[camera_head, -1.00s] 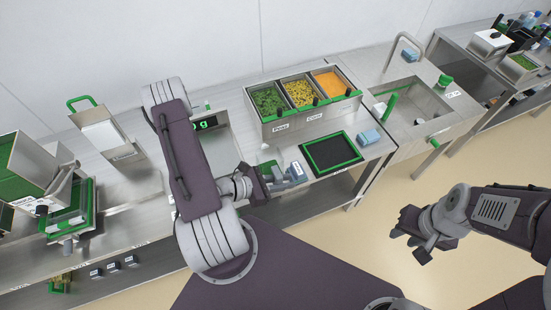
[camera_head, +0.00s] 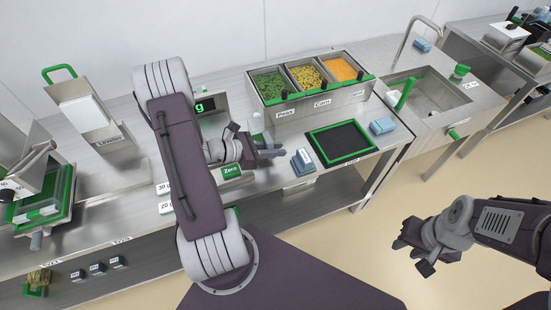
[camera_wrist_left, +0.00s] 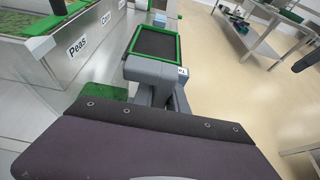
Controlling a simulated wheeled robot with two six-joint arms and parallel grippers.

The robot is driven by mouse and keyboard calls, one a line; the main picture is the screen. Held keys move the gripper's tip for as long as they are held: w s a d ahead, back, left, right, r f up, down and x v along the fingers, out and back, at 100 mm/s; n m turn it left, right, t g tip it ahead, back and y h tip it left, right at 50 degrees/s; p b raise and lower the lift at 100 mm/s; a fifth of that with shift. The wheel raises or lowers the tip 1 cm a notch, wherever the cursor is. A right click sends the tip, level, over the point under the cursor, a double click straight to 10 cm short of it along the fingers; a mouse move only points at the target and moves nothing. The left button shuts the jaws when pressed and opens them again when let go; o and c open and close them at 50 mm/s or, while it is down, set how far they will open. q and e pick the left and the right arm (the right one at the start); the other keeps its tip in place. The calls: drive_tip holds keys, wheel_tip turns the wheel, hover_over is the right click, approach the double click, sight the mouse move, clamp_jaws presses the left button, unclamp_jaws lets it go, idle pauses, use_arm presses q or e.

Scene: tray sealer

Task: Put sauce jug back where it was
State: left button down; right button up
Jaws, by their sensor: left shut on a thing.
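My left gripper (camera_head: 272,150) is over the counter, between the scale and the black pad, in front of the vegetable bins. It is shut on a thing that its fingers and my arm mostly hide. I take it for the sauce jug, but its shape cannot be made out. In the left wrist view the fingers (camera_wrist_left: 160,98) show beyond the dark wrist housing, with a green patch (camera_wrist_left: 105,95) left of them that I cannot identify for sure. My right gripper (camera_head: 416,258) hangs empty over the floor at the right, its fingers apart.
A green-framed black pad (camera_head: 345,142) and a labelled blue-grey block (camera_head: 303,160) lie right of my left gripper. Bins of peas, corn and carrot (camera_head: 313,104) stand behind. A blue sponge (camera_head: 382,126) lies near the sink (camera_head: 430,97). A scale display (camera_head: 204,106) is partly covered by my arm.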

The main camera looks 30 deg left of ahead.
use_arm(q)
drive_tip(key=shift+f, duration=0.4)
wheel_tip(320, 180, down, 3)
drive_tip(key=shift+r+b, duration=0.1)
drive_tip(key=shift+b, duration=0.3)
drive_tip(key=shift+w+a+f, duration=0.1)
drive_tip(key=shift+f, duration=0.2)
drive_tip(key=shift+f+b, duration=0.3)
drive_tip(key=shift+f, duration=0.05)
drive_tip(key=c, duration=1.3)
unclamp_jaws()
drive_tip(key=shift+r, duration=0.1)
